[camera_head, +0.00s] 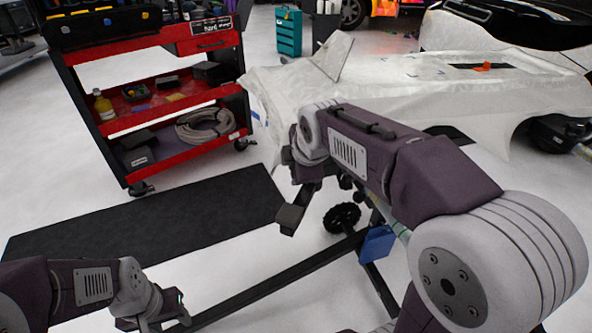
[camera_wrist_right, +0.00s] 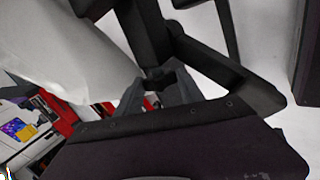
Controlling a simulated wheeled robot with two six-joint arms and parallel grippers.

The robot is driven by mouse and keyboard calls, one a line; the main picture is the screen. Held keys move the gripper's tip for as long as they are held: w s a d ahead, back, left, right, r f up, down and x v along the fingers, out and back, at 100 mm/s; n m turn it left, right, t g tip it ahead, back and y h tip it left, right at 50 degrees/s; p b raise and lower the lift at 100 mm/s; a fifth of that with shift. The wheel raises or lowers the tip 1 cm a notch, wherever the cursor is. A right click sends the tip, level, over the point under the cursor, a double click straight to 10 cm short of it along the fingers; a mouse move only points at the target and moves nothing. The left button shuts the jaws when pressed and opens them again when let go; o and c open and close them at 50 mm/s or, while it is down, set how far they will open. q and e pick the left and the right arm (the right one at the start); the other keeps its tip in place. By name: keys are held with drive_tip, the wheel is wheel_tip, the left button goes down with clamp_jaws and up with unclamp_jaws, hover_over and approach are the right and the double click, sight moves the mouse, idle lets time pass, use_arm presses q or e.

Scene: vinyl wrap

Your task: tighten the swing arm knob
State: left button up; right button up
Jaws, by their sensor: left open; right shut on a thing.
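My right arm reaches across the head view to the white-covered part, and its gripper is mostly hidden there behind my own wrist. In the right wrist view my right gripper (camera_wrist_right: 168,88) has grey fingers closed on a small dark piece (camera_wrist_right: 155,77) at the joint of black bars (camera_wrist_right: 150,35). This piece appears to be the swing arm knob; most of it is hidden between the fingers. My left gripper (camera_head: 160,321) is low at the bottom left of the head view, open and empty, away from the covered part.
A white-covered car part (camera_head: 400,80) rests on a black stand (camera_head: 285,278) with a black wheel (camera_head: 341,217). A red tool cart (camera_head: 170,122) stands at the left, holding a coiled hose (camera_head: 205,125). A black mat (camera_head: 150,220) lies on the open floor.

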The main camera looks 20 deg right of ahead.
drive_tip(key=o, duration=1.3)
